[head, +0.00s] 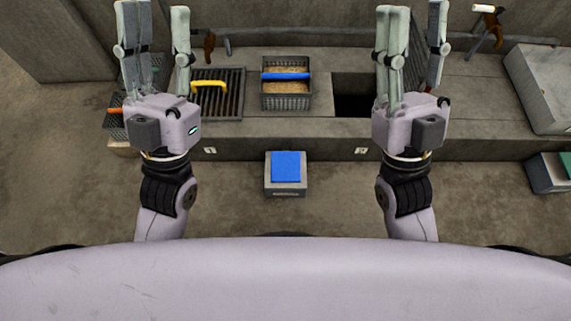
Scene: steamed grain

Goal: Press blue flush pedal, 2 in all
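The blue flush pedal (287,166) sits on a small grey box (286,188) on the floor, in front of the bench and between my two arms. My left gripper (152,25) is raised at the upper left, with its fingers spread apart and nothing between them. My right gripper (411,30) is raised at the upper right, with its fingers spread apart and nothing between them. Both grippers are well away from the pedal and do not touch it.
On the concrete bench, a basket (286,99) with a blue handle holds grain, beside a grate (230,104) with a yellow handle and a dark square opening (354,103). A pale box (547,85) stands at right. A grey box with a green top (551,172) stands on the floor.

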